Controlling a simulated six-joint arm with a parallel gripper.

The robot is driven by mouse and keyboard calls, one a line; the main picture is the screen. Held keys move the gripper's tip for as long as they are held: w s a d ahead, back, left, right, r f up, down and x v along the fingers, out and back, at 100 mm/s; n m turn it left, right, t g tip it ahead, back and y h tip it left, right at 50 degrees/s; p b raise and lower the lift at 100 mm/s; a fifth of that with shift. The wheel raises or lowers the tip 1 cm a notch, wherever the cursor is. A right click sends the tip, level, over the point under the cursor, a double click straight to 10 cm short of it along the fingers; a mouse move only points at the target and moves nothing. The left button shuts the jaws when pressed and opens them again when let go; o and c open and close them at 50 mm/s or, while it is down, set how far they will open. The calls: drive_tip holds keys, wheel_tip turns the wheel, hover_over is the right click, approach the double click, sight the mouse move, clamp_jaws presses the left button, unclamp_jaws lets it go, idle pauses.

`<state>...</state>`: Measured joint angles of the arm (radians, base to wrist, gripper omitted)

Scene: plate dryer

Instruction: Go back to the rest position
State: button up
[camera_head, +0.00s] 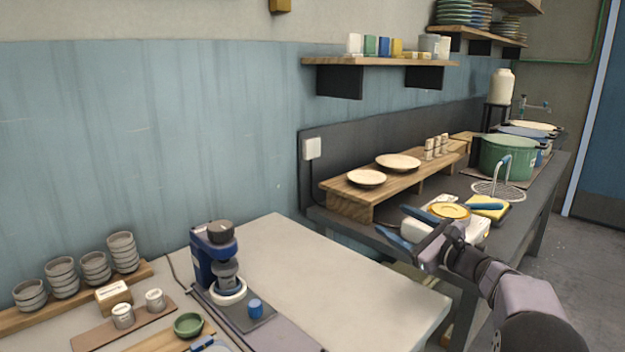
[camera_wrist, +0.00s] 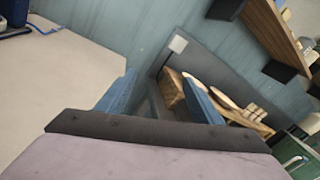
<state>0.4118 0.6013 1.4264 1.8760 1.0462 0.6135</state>
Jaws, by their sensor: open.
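My gripper (camera_head: 391,219) is at the right of the head view, in front of the dark counter, with its blue fingers pointing left. In the wrist view the two blue fingers (camera_wrist: 160,85) stand apart with nothing held between them. A white box-like dryer (camera_head: 474,233) sits on the counter just behind my gripper, partly hidden by my arm. A yellow plate (camera_head: 450,211) lies on top of it.
A wooden riser (camera_head: 350,204) with two pale plates (camera_head: 398,161) stands behind my gripper. A green pot (camera_head: 505,158) is farther right. A yellow sponge (camera_head: 495,214) is near my arm. The pale table (camera_head: 330,270) has free room, with a blue coffee machine (camera_head: 205,262) at left.

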drive_tip(key=s+d+f+m+h, duration=0.1)
drive_tip(key=s+d+f+h, duration=0.35)
drive_tip(key=d, duration=0.55)
drive_tip(key=s+d+f+m+g+h+b, duration=0.1)
drive_tip(key=s+d+f+h, duration=0.4)
drive_tip(key=d, duration=0.4)
drive_tip(key=s+d+f+m+h, duration=0.1)
drive_tip(key=s+d+f+h, duration=0.3)
drive_tip(key=s+d, duration=0.45)
drive_tip(key=a+f+n+g+y+b, duration=0.35)
drive_tip(key=a+f+n+y, duration=0.3)
drive_tip(key=a+f, duration=0.6)
drive_tip(key=s+a+f+n+g+y+b, duration=0.3)
drive_tip(key=s+a+f+n+g, duration=0.4)
drive_tip(key=a, duration=0.6)
drive_tip(key=s+a+r+n+g+h+p, duration=0.2)
drive_tip(key=s+a+r+n+h+p, duration=0.15)
drive_tip(key=s+n, duration=0.45)
drive_tip(key=s+a+r+n+g+h+p, duration=0.2)
drive_tip(key=s+a+n+p, duration=0.35)
drive_tip(key=s, duration=0.45)
wheel_tip(320, 180, up, 19)
drive_tip(key=p, duration=1.8)
drive_tip(key=shift+s+d+n+p, duration=0.3)
drive_tip(key=shift+s+d+n, duration=0.05)
drive_tip(key=shift+d+n, duration=0.1)
